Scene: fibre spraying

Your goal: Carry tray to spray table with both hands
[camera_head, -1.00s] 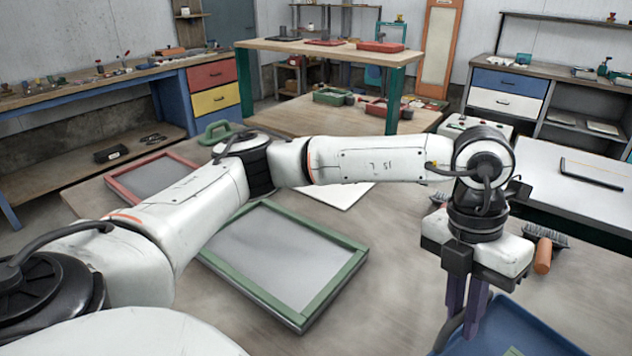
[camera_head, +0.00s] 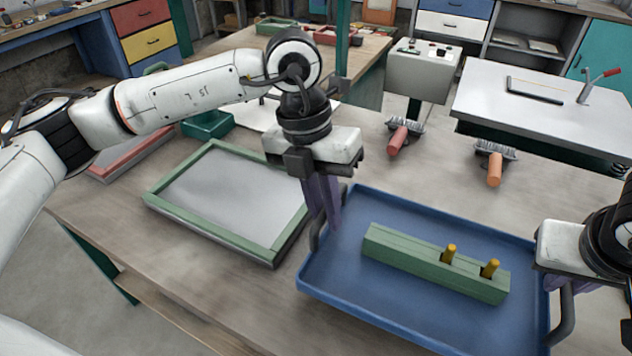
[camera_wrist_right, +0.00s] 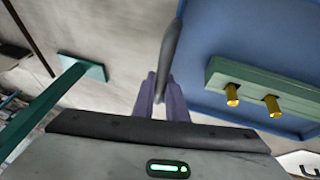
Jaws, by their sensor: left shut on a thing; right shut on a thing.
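The blue tray (camera_head: 375,310) lies level at the front right of the workbench in the head view; I cannot tell whether it touches the bench. A green block (camera_head: 420,262) with two yellow pegs sits in it. My left gripper (camera_head: 322,220) points down and is shut on the tray's left handle (camera_head: 317,238). My right gripper (camera_head: 578,284), partly cut off by the picture edge, is shut on the right handle (camera_head: 566,318). The right wrist view shows its purple fingers (camera_wrist_right: 162,98) around the dark handle (camera_wrist_right: 170,58). A white-topped table (camera_head: 545,105), possibly the spray table, stands at the back right.
A green-framed screen (camera_head: 230,195) lies left of the tray, a red-framed one (camera_head: 130,150) beyond it. Two brushes (camera_head: 400,135) (camera_head: 494,165) lie behind the tray.

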